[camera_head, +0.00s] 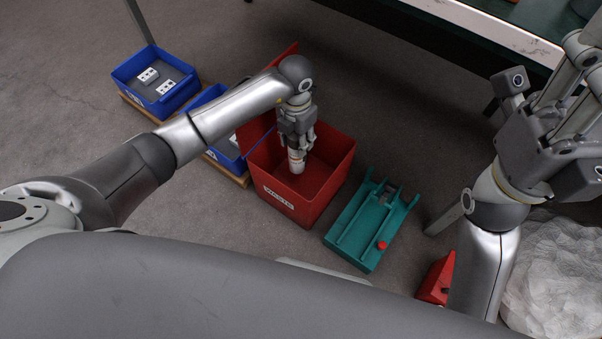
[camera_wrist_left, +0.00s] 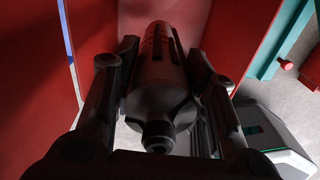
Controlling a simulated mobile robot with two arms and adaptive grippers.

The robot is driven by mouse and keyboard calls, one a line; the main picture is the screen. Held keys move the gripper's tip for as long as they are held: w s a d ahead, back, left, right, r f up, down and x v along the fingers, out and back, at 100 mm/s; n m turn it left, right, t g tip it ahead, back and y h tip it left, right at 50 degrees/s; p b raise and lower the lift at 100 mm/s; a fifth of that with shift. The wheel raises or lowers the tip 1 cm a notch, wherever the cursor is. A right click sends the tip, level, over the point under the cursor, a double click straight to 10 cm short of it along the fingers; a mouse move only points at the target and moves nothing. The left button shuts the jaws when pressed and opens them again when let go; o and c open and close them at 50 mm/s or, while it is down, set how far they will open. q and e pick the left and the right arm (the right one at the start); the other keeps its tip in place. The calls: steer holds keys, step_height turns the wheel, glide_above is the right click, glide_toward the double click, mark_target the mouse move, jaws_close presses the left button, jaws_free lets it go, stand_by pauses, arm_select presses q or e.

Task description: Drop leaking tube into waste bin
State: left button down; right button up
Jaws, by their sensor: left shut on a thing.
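The red waste bin (camera_head: 318,195), with a WASTE label on its front, stands on the floor in the middle of the head view. Its red walls fill both sides of the left wrist view (camera_wrist_left: 235,30). My left gripper (camera_head: 297,145) points down over the bin's opening and is shut on the tube (camera_head: 297,162). The tube hangs upright, its lower end inside the bin's mouth. In the left wrist view the tube (camera_wrist_left: 160,95) shows dark between the two fingers. Whether it leaks cannot be seen. My right gripper (camera_head: 548,125) is raised at the right; its finger gap is unclear.
Blue crates (camera_head: 155,82) with pale parts stand on the left, one partly behind my left arm. A teal fixture (camera_head: 350,232) with a red knob lies right of the bin. A red box (camera_head: 437,278) and crumpled pale sheeting (camera_head: 555,265) lie at lower right. A bench (camera_head: 480,25) stands behind.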

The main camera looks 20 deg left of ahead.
arm_select(q)
steer(key=c, duration=0.8)
jaws_free()
step_height(320, 180, up, 12)
steer(key=shift+r, duration=0.1)
